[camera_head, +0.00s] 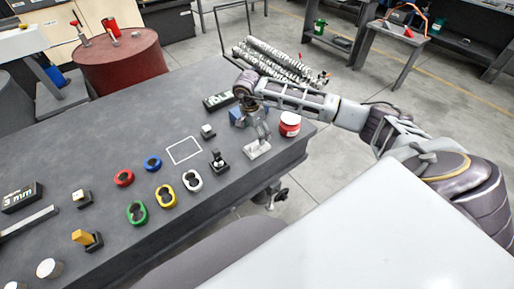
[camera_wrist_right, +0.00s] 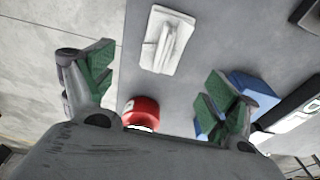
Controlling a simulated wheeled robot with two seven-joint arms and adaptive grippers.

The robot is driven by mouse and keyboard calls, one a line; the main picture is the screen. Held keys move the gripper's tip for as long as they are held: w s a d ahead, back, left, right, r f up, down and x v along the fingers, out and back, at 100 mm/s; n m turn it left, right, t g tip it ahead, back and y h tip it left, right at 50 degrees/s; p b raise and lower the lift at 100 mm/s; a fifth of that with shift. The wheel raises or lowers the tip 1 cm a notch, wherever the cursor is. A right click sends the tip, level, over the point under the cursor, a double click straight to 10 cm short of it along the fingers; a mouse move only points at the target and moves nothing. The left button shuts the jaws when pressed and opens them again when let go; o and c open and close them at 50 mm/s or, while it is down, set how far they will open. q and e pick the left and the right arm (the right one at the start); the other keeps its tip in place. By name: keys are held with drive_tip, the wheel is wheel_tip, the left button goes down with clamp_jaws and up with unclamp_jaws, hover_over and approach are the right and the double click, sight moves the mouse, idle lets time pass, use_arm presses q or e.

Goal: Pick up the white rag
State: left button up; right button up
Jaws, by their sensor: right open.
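The white rag (camera_head: 257,149) lies on the dark grey workbench near its front right edge. In the right wrist view the rag (camera_wrist_right: 167,40) is a pale, folded rectangle with a raised ridge along its middle. My right gripper (camera_head: 258,126) is above the bench, just behind the rag in the head view. My left gripper is not in view.
A red jar (camera_head: 289,124) with a white label stands right of the rag; it also shows in the wrist view (camera_wrist_right: 142,108). A blue block (camera_head: 237,118) is by the gripper's other side.

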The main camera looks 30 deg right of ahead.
sight(257, 142)
drive_tip(key=f, duration=0.3)
drive_tip(key=shift+d+f, duration=0.1)
drive_tip(key=shift+d, duration=0.1)
drive_tip(key=shift+f, duration=0.25)
drive_tip(key=shift+d+f, duration=0.1)
drive_tip(key=shift+f, duration=0.05)
drive_tip(key=shift+w+f, duration=0.1)
drive_tip(key=shift+f, duration=0.25)
wheel_tip(257, 142, down, 4)
drive_tip(key=shift+w+r+p, duration=0.15)
drive_tip(key=shift+r+p, duration=0.05)
drive_tip(key=shift+p, duration=0.15)
drive_tip(key=shift+d+f, duration=0.1)
drive_tip(key=shift+f, duration=0.35)
drive_tip(key=shift+c, duration=0.5)
drive_tip(key=c, duration=1)
drive_tip(key=shift+r, duration=0.1)
drive_tip(key=shift+c, duration=0.3)
drive_tip(key=shift+r, duration=0.85)
wheel_tip(257, 142, up, 7)
drive_tip(key=shift+f, duration=0.1)
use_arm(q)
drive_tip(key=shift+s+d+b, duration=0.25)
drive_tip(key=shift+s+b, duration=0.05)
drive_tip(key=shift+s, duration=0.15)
use_arm(e)
drive_tip(key=shift+r, duration=0.65)
